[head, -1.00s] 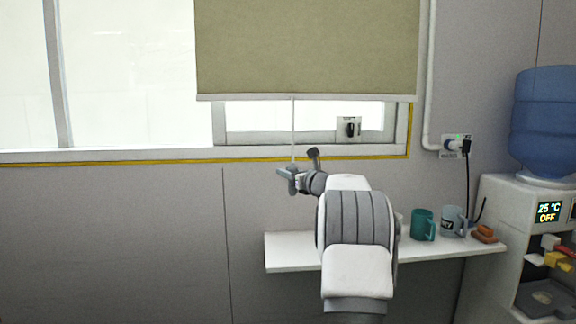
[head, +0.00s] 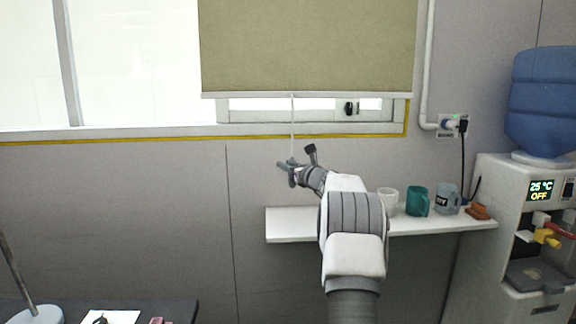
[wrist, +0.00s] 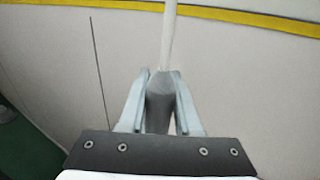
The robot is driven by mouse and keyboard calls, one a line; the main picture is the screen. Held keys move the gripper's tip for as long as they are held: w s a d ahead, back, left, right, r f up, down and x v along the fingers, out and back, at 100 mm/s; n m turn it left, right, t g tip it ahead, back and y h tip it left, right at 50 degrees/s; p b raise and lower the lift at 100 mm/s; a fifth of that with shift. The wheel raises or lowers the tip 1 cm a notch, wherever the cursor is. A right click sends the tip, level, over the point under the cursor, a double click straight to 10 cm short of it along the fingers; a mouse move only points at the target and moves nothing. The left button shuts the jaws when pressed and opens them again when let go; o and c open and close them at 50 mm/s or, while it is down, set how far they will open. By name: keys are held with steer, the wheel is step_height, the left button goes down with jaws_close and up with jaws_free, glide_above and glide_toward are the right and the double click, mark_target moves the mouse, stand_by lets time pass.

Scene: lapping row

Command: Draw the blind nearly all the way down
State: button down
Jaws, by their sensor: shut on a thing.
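The olive-green blind (head: 308,45) hangs over the right part of the window. Its white bottom bar (head: 306,95) is a little above the sill, and a strip of window shows beneath it. A thin white pull cord (head: 292,128) hangs from the middle of the bar. My gripper (head: 288,167) is below the bar, at the cord's lower end. In the wrist view, my gripper (wrist: 160,95) is shut on the grey pull (wrist: 159,103) at the end of the white cord (wrist: 168,38).
A white shelf (head: 285,224) on the wall holds several mugs, including a teal one (head: 417,201), right of my gripper. A water dispenser (head: 505,220) stands at the far right. A dark table (head: 180,310) is at the lower left.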

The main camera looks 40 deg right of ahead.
steer(key=c, duration=0.6)
jaws_free()
steer(key=s+a+p, duration=0.1)
steer(key=s, duration=1.6)
steer(key=shift+s+a, duration=0.2)
